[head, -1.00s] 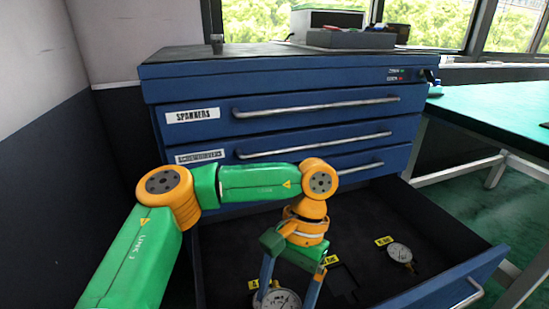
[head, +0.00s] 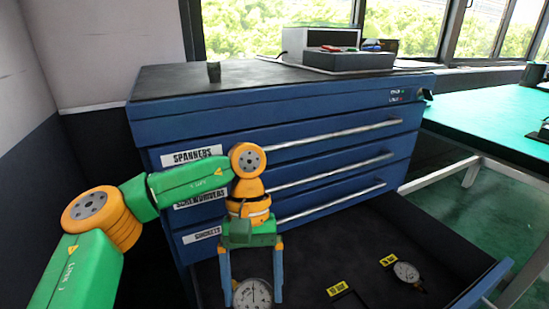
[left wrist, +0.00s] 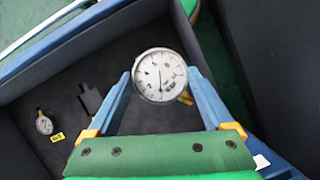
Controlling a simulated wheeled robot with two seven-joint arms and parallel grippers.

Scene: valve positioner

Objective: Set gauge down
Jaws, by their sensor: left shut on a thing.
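A round white-faced gauge (head: 253,294) is held between the blue fingers of my left gripper (head: 252,288), which points down over the left part of the open drawer. In the left wrist view the gauge (left wrist: 160,76) sits between the fingertips, dial facing the camera. My left gripper is shut on it. The gauge's lower edge is cut off in the head view, and I cannot tell whether it touches the drawer floor. A yellow label (left wrist: 186,98) shows partly behind it in the left wrist view. My right gripper is not in view.
The open dark drawer (head: 395,235) holds another gauge (head: 407,272) with a yellow label beside it. A dark recess (left wrist: 90,98) lies between the two gauges. The blue cabinet (head: 280,110) rises behind the drawer, and a green-topped table (head: 490,120) stands to the right.

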